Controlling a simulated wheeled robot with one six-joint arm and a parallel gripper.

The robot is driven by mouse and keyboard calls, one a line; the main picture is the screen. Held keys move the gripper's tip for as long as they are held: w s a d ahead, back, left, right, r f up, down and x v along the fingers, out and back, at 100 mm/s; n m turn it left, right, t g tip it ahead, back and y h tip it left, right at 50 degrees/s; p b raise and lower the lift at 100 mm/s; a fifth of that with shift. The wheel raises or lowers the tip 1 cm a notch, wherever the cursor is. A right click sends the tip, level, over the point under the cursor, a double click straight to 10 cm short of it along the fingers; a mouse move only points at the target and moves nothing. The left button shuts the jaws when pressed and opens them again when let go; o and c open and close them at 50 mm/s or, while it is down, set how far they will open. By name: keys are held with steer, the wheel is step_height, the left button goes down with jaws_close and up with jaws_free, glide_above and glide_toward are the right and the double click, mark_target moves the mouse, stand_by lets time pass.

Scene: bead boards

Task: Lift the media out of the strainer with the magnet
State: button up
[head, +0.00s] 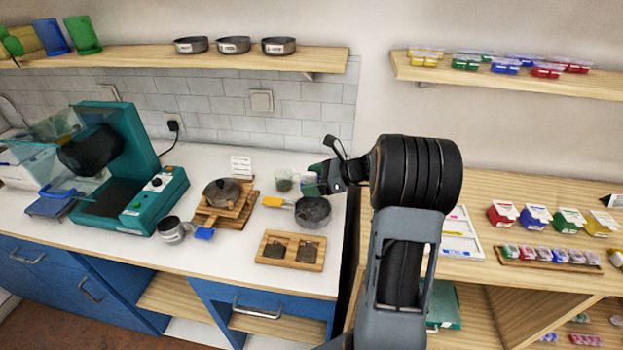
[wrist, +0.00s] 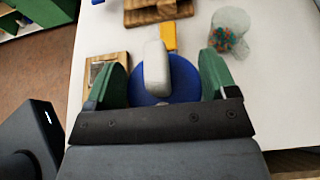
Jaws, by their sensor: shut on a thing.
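My gripper (head: 318,180) is above the counter at the back right, close above the strainer. In the wrist view its green fingers (wrist: 165,82) stand on either side of the magnet, a blue disc (wrist: 138,99) with a pale grey handle (wrist: 156,68), and are shut on it. The strainer (head: 313,214) is a grey bowl with a yellow handle (head: 277,202) pointing left. Its handle also shows in the wrist view (wrist: 168,36), while the magnet hides its bowl. I cannot make out any media in the strainer.
A clear cup (head: 284,181) with red and green beads stands behind the strainer. A lidded pan (head: 222,193) on wooden blocks, a mug (head: 173,230) and a teal machine (head: 128,175) stand left.

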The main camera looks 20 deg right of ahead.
steer(key=shift+a+f+b, duration=0.1)
steer(key=shift+f+b, duration=1.85)
steer(key=shift+f, duration=0.35)
steer(key=shift+f+b, duration=0.7)
steer(key=shift+f, duration=0.8)
steer(key=shift+r, duration=0.15)
step_height(320, 180, up, 9)
steer(key=p, duration=0.8)
